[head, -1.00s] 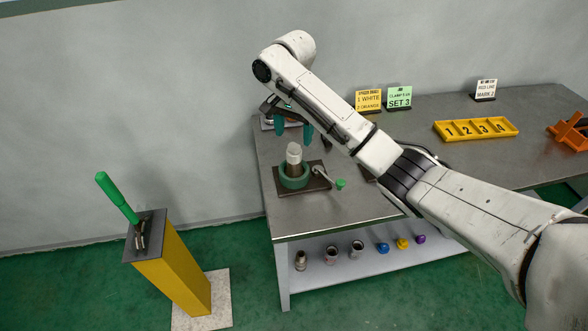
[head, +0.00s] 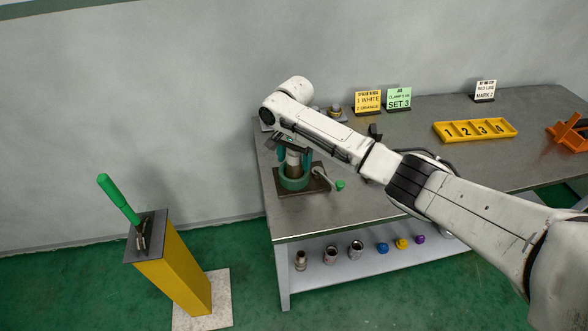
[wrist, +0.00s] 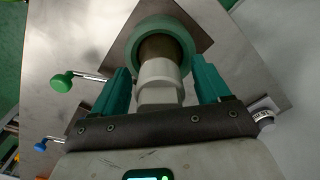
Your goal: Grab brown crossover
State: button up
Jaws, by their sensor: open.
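The brown crossover (wrist: 160,48) stands upright in a round green vise ring (wrist: 188,45). It has a brown lower body and a pale grey narrower top. In the head view the crossover (head: 293,162) is partly covered by my gripper (head: 294,158), which is over the vise near the bench's left end. In the wrist view my gripper (wrist: 163,78) is open, with one teal finger on each side of the pale top. Gaps show between the fingers and the part. The green ring hides the crossover's bottom.
A green-knobbed vise handle (head: 340,185) sticks out to the right. Another fitting (head: 335,112) stands behind my arm. A yellow numbered tray (head: 475,130) and orange vise (head: 570,132) are to the right. A yellow post (head: 172,265) with a green-handled tool stands left of the bench.

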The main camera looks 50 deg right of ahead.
jog(key=shift+c, duration=0.4)
grip_shut()
dwell(0.4)
jog(key=shift+r, duration=0.1)
